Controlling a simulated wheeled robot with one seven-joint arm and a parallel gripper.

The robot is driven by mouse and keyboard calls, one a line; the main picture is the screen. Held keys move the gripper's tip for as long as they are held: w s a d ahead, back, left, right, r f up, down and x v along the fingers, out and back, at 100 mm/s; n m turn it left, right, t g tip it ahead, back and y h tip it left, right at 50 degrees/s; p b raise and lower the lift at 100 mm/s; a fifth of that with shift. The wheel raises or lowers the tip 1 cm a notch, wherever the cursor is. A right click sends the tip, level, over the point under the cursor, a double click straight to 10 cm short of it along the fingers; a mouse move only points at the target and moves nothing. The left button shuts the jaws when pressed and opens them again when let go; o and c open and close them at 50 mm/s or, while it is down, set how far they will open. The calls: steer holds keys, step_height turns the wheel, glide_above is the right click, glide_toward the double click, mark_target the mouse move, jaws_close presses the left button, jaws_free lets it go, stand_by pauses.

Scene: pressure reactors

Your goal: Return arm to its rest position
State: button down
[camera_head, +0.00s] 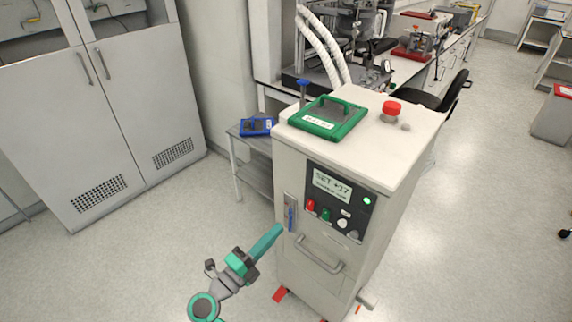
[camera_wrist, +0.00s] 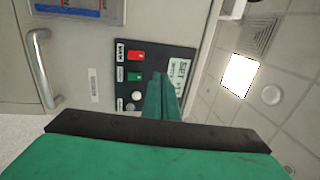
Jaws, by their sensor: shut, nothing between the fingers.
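My arm reaches up from the bottom of the head view, and my gripper (camera_head: 275,231) points up and right at the front of a white cabinet (camera_head: 292,255). Its teal fingers are together with nothing between them. In the wrist view the closed fingers (camera_wrist: 161,78) overlap the control panel (camera_wrist: 184,78) in the picture. I cannot tell the exact gap to the panel; no contact shows. The panel (camera_head: 338,200) has a display, red and green buttons and white round ones.
A grey drawer handle (camera_head: 320,254) sticks out below the panel. A green-framed lid (camera_head: 328,117) and a red knob (camera_head: 391,108) top the cabinet. A small side table (camera_head: 248,142) holds a blue-framed item. Grey lockers (camera_head: 130,100) stand left. Floor (camera_head: 130,260) is clear at lower left.

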steer(key=s+d+n+t+y, duration=0.25)
steer(key=s+d+n, duration=0.2)
steer(key=s, duration=0.35)
steer(key=s+d+n+t+y, duration=0.1)
steer(key=s+d+n+t, duration=0.2)
steer(key=s+n, duration=0.35)
steer(key=s+f+n+g+y, duration=0.3)
steer(key=s+n, duration=0.4)
steer(key=s, duration=0.4)
steer(key=s+f+n+g+y, duration=0.3)
steer(key=s+f+n+y, duration=0.2)
steer(key=s, duration=0.7)
steer(key=shift+s+n, duration=0.15)
steer(key=shift+n, duration=0.95)
steer(key=shift+d, duration=0.1)
